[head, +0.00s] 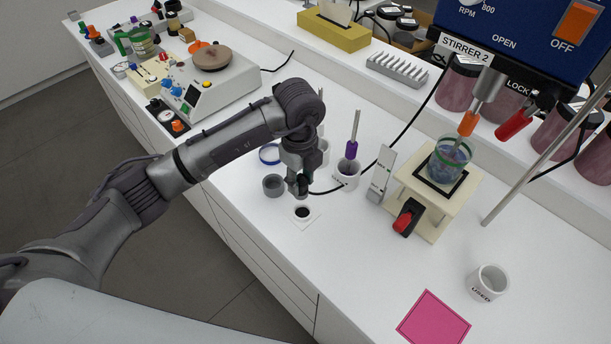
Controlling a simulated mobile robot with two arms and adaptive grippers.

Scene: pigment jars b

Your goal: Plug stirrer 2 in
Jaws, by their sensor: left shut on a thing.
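Stirrer 2 (540,45) is a blue unit at the upper right with an orange OFF switch and a "STIRRER 2" label. Its black cable (383,150) runs down across the bench to my left gripper (301,192). My left gripper is shut on the cable's end; the plug itself is mostly hidden by the fingers. Just below the gripper in the picture is a white square plate with a dark round centre, seemingly the socket (313,216). I cannot tell whether the plug touches it. My right gripper is not in view.
Close by stand a small grey cup (273,186) and a white pot (347,177) with a purple-handled tool. Right of them are a cream stand (430,229) with a glass beaker (450,164), a white "USED" cup (487,282) and a pink sheet (433,318).

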